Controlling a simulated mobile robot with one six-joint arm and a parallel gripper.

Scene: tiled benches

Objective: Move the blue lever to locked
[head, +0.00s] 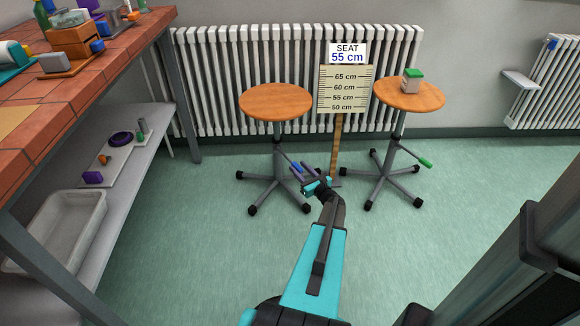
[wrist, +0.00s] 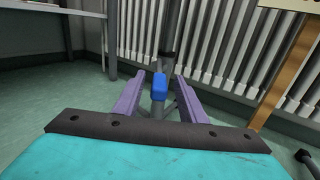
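The blue lever (head: 297,167) sticks out to the right from the column of the left stool (head: 275,101), below its round wooden seat. In the wrist view its blue end (wrist: 159,86) shows between the two purple fingers of my gripper (wrist: 159,92). In the head view my gripper (head: 303,171) is low beside the left stool's column, at the lever. The fingers are apart, with gaps on both sides of the blue end in the wrist view. I cannot tell whether the lever is at locked.
A height board (head: 345,90) on a wooden post, signed "SEAT 55 cm", stands right of the left stool. The right stool (head: 409,95) carries a green-topped block (head: 412,80) and has a green lever (head: 425,162). A radiator (head: 220,80) is behind. A tiled bench (head: 110,62) stands left.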

